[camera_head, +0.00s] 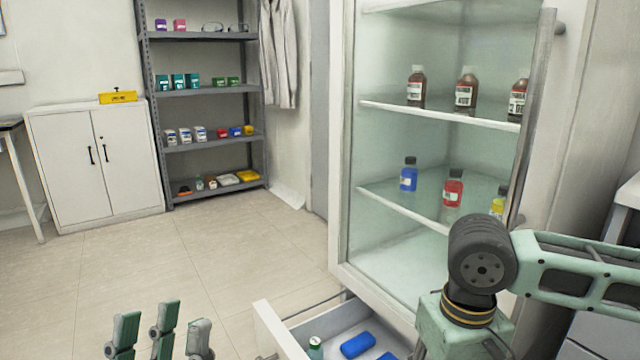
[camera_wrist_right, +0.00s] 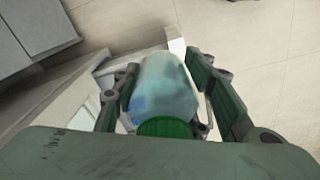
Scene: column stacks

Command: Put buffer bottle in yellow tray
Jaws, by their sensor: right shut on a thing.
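A translucent pale bottle with a green cap (camera_wrist_right: 163,85) fills the middle of the right wrist view. My right gripper (camera_wrist_right: 168,72) is shut on it, one finger on each side and the cap toward the palm. Its label is not readable. In the head view my right wrist shows at lower right and its fingers are out of frame. A bottle with a green cap (camera_head: 315,348) shows in the open drawer; I cannot tell whether it is the same one. My left gripper (camera_head: 163,332) is open and empty at the bottom left. I cannot make out a clear yellow tray.
The open drawer (camera_head: 268,325) also holds blue items (camera_head: 357,345). Above it is a glass-fronted fridge (camera_head: 440,150) with several bottles. A yellow box (camera_head: 118,97) sits on a white cabinet (camera_head: 95,160). A grey shelf rack (camera_head: 205,92) holds small goods, with a yellow item (camera_head: 248,176) lowest. Floor between is clear.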

